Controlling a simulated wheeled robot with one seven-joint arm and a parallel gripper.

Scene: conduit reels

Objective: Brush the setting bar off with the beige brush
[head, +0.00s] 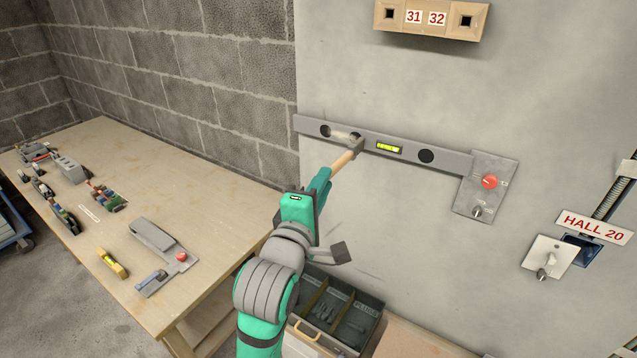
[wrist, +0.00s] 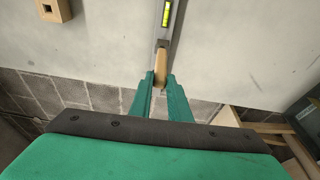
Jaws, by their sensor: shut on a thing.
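The setting bar (head: 408,150) is a long grey level fixed along the grey wall panel, with a yellow-green vial and dark round holes. A pale dusty patch shows near its left end. In the wrist view the bar (wrist: 177,22) runs upward from the brush. The beige brush (head: 343,160) is held with its dark head at the bar, left of the vial; I cannot tell whether the bristles touch. My gripper (head: 325,178) is shut on the brush handle, which also shows between the green fingers in the wrist view (wrist: 160,68).
A grey plate with a red knob (head: 489,181) is at the bar's right end. A beige box marked 31 32 (head: 431,18) is above. A wooden table (head: 190,215) with tools stands left. An open drawer (head: 335,312) with parts is below my arm.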

